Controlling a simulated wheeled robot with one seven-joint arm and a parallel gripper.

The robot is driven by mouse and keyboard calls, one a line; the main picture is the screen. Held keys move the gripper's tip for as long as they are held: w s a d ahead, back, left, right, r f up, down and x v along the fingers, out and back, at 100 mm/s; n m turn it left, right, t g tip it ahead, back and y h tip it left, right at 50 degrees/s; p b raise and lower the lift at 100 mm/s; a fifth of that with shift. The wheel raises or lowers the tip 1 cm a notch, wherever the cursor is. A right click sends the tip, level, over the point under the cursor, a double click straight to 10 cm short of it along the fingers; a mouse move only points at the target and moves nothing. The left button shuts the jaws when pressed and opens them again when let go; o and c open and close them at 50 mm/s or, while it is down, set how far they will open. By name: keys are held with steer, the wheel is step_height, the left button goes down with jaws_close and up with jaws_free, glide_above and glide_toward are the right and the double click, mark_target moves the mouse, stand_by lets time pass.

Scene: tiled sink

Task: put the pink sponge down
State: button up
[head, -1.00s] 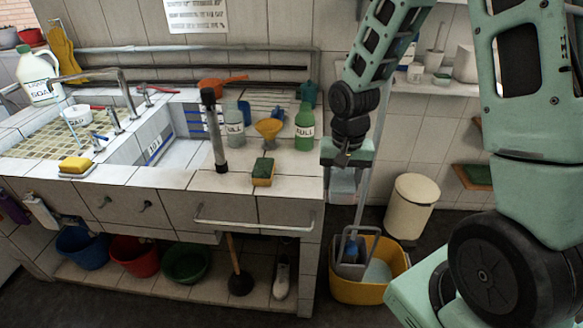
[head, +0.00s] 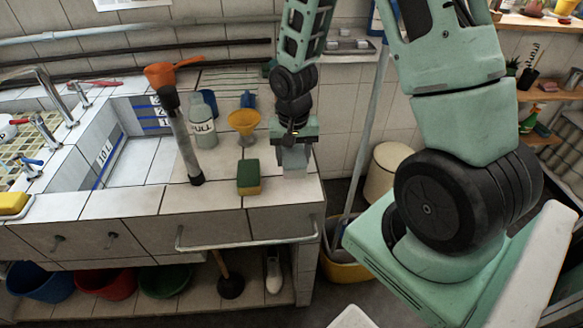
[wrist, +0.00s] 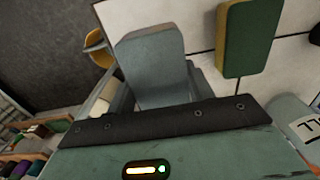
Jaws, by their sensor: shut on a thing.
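My gripper (head: 293,148) points down over the right end of the tiled counter (head: 225,198). It is shut on a grey-blue block (head: 295,160), which looks like a sponge with a thin tan edge in the wrist view (wrist: 150,58). No pink shows on it in either view. I cannot tell whether its lower end touches the tiles. A green-and-yellow sponge (head: 248,177) stands on the counter to the left of my gripper, apart from the held block; it also shows in the wrist view (wrist: 250,40).
A yellow funnel (head: 243,124), a bottle marked "FULL" (head: 203,125) and an upright dark-topped tube (head: 184,140) stand left of my gripper. The sink basin (head: 130,160) is further left. The counter's right edge is close, with a yellow bucket (head: 345,270) on the floor beyond.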

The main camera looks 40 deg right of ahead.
mark_target(293, 152)
steer(key=shift+f, duration=2.25)
steer(key=shift+f, duration=0.2)
steer(key=o, duration=0.9)
steer(key=shift+o, duration=0.2)
step_height(293, 152, up, 12)
steer(key=shift+f, duration=0.1)
steer(key=s+a+r+n, duration=0.2)
steer(key=a+r+n, duration=0.1)
steer(key=a, duration=0.3)
steer(key=s+a+r+n, duration=0.2)
steer(key=s+a+n, duration=0.1)
steer(key=a, duration=0.3)
steer(key=s+a+r+n, duration=0.2)
steer(key=s+a+n, duration=0.2)
steer(key=s+a, duration=0.1)
steer(key=s+a+r+n, duration=0.2)
steer(key=s+a+n, duration=0.2)
steer(key=s, duration=0.4)
steer(key=shift+s+a+r+n+y, duration=0.15)
steer(key=shift+a+r+n+y, duration=0.2)
steer(key=shift+a, duration=0.55)
